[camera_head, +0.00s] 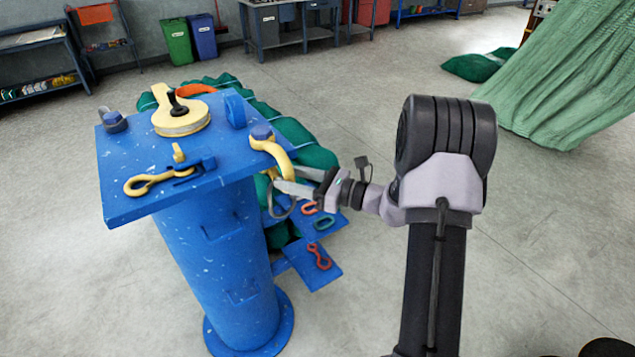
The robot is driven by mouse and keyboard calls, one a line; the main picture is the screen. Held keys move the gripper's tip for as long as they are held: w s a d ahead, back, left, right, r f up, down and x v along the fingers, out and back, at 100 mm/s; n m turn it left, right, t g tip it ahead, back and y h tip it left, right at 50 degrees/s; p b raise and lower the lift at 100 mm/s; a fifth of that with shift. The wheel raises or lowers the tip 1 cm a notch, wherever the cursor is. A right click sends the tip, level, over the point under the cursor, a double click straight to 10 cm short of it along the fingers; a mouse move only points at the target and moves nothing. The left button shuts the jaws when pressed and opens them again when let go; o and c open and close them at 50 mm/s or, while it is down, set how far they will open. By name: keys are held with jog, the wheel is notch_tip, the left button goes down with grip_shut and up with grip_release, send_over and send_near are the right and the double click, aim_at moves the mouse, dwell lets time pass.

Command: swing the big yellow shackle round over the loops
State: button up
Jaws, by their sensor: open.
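The big yellow shackle (274,151) is at the right edge of the blue table top (137,205), with a blue bolt head at its upper end. Its curved body reaches down past the edge. My gripper (288,178) is open at the shackle's lower part, fingers pointing left. I cannot tell whether the fingers touch it. A grey loop (281,210) hangs just below the fingers, partly hidden by them. Whether other loops hang behind it I cannot tell.
A yellow pulley block (180,120) and a small yellow hook (150,180) lie on the table top. Lower blue plates (312,268) hold red and green fittings. Green netting (300,133) lies behind.

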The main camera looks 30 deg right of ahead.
jog(key=p+v, duration=0.1)
jog(key=v, duration=1.5)
jog(key=s+a+r+n+g+b, duration=0.1)
jog(key=s+a+n+g+b, duration=0.2)
jog(key=a+n+g, duration=0.75)
jog(key=s+a+f+n+t+h+b, duration=0.1)
jog(key=s+a+n+t+h+b, duration=0.1)
jog(key=s+a+n+h+b, duration=0.4)
jog(key=s+a+n+h, duration=0.3)
jog(key=s+a+n, duration=0.4)
jog(key=s, duration=0.1)
jog(key=shift+s+a+n+t+h, duration=0.3)
jog(key=shift+s+n+t+h, duration=0.05)
jog(key=shift+s+h, duration=0.05)
jog(key=shift+f, duration=0.15)
